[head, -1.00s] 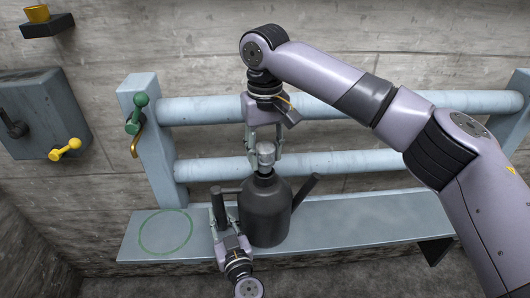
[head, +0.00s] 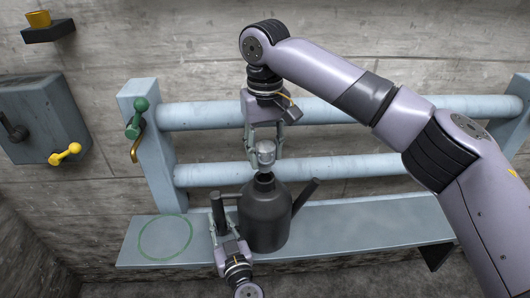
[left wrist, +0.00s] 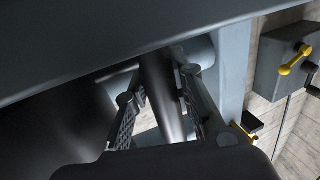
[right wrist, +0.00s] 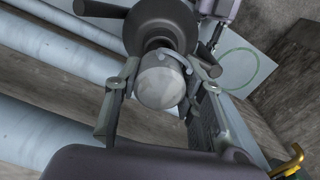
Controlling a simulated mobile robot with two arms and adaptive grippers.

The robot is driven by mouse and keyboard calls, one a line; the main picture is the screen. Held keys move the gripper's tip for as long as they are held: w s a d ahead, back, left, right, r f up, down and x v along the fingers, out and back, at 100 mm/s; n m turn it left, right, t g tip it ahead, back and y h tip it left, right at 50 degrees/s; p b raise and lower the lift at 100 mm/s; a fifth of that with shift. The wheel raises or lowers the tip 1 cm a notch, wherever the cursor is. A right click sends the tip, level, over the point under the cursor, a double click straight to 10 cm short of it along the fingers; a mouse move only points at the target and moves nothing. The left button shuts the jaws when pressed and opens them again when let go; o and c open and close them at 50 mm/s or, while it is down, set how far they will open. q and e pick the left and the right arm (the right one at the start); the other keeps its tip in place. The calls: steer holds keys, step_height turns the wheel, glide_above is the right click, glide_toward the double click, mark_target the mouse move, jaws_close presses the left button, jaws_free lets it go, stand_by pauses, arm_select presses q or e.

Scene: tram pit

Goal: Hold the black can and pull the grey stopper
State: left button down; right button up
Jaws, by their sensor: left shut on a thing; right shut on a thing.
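The black can (head: 265,215) stands upright on the grey-blue shelf, with its spout to the right and its handle to the left. My left gripper (head: 220,222) is shut on the can's upright handle (head: 218,208); the dark handle bar (left wrist: 160,85) shows between its fingers in the left wrist view. My right gripper (head: 264,148) comes from above and is shut on the grey stopper (head: 264,154). The stopper (right wrist: 162,82) also shows between the fingers in the right wrist view. It is right above the can's neck (head: 263,177); whether its lower end is clear of the neck is hard to tell.
The shelf (head: 370,225) has free room to the right of the can. A green ring (head: 165,238) is marked on its left part, empty. Two blue rails (head: 330,168) run behind. A post with a green lever (head: 136,118) and a wall box with a yellow handle (head: 65,154) stand left.

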steer(key=shift+r, duration=0.5)
steer(key=shift+r, duration=0.15)
steer(key=shift+r, duration=1.1)
arm_select(q)
steer(key=c, duration=1.3)
jaws_free()
